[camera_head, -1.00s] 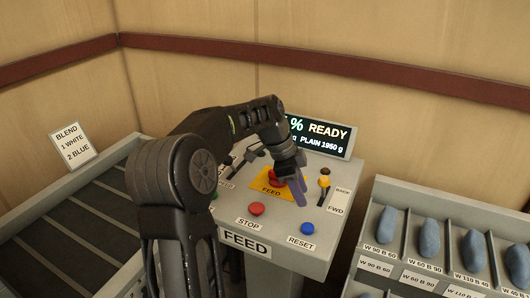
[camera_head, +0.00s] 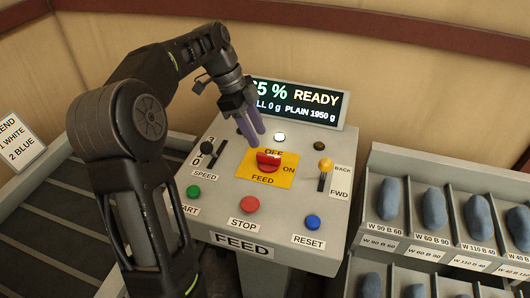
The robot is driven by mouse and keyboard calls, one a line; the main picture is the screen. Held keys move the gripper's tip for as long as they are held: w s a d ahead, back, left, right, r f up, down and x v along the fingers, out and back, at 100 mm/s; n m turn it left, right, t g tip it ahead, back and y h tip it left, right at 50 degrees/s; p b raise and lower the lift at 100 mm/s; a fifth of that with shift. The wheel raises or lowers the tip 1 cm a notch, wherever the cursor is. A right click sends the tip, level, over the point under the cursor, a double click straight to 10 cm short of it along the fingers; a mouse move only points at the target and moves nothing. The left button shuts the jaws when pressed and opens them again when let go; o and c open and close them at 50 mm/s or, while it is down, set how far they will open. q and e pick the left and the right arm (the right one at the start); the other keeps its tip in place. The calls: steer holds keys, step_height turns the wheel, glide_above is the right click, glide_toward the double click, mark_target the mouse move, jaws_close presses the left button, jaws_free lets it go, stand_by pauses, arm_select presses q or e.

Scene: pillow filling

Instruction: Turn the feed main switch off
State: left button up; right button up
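The feed main switch (camera_head: 268,161) is a red rotary handle on a yellow plate (camera_head: 247,172) marked OFF at the top, ON at the right and FEED below. Its handle lies roughly crosswise, toward the ON side. My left gripper (camera_head: 254,137) is above and behind the switch, near the OFF mark, clear of the handle. Its two purple fingers point down and show slightly apart, with nothing between them. My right gripper is not in view.
The FEED console (camera_head: 225,222) also carries a green button (camera_head: 193,191), red STOP button (camera_head: 249,204), blue RESET button (camera_head: 313,222), SPEED lever (camera_head: 207,148) and BACK/FWD lever (camera_head: 325,165). A display (camera_head: 297,101) reads READY. A rack (camera_head: 385,160) of blue pieces stands right.

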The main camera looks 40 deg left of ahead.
mark_target(267, 155)
arm_select(q)
steer(key=b+x, duration=0.4)
steer(key=x, duration=0.1)
steer(key=shift+a, duration=0.1)
steer(key=shift+p+x, duration=0.3)
steer(key=shift+x, duration=0.5)
steer(key=shift+d+f, duration=0.3)
steer(key=shift+f, duration=0.05)
jaws_close()
